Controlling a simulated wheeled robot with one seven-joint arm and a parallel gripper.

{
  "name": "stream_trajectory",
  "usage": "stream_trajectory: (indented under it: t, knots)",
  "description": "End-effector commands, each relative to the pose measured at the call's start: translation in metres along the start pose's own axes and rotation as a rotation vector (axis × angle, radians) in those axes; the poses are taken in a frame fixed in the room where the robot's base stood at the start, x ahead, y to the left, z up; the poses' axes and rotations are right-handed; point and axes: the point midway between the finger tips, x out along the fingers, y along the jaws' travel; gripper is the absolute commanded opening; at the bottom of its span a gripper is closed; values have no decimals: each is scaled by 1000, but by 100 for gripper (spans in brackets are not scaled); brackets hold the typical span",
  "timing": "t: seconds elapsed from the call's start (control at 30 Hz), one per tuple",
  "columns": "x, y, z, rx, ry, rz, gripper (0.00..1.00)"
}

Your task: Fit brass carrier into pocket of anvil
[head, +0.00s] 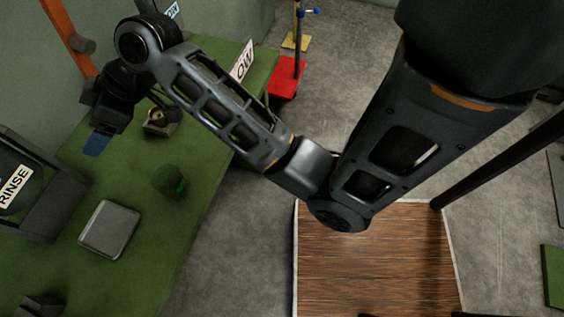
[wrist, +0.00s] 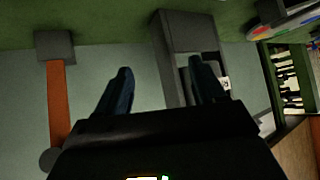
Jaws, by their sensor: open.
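A small brass-coloured piece (head: 157,115), possibly the brass carrier, shows at a small dark block (head: 160,128) on the green bench in the head view. Whether the block is the anvil, and whether the piece is seated in it or only on it, I cannot tell. My gripper (head: 95,146) is to the left of them, over the bench near the wall, with blue fingers pointing down in the picture. In the wrist view my gripper (wrist: 162,78) has its two blue fingers spread apart with nothing held between them. No brass piece is recognisable in the wrist view.
The green bench (head: 140,265) carries a dark green rounded object (head: 169,180), a grey flat box (head: 109,229) and a RINSE-labelled unit (head: 30,190). An orange post (head: 68,38) stands by the wall. A red-based stand (head: 286,82) is on the floor beyond the bench.

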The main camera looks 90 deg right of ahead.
Motion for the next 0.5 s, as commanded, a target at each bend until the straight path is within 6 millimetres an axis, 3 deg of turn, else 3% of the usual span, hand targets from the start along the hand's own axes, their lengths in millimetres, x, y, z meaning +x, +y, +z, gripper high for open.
stream_trajectory:
  t: [0.03, 0.23, 0.37, 0.5]
  knots:
    - [9, -25, 2, 50, 46, -1, 69]
    - [17, -90, 25, 231, 184, 65, 69]
    - [5, -124, 57, 320, 236, 124, 69]
    - [-22, -151, 98, 371, 270, 193, 69]
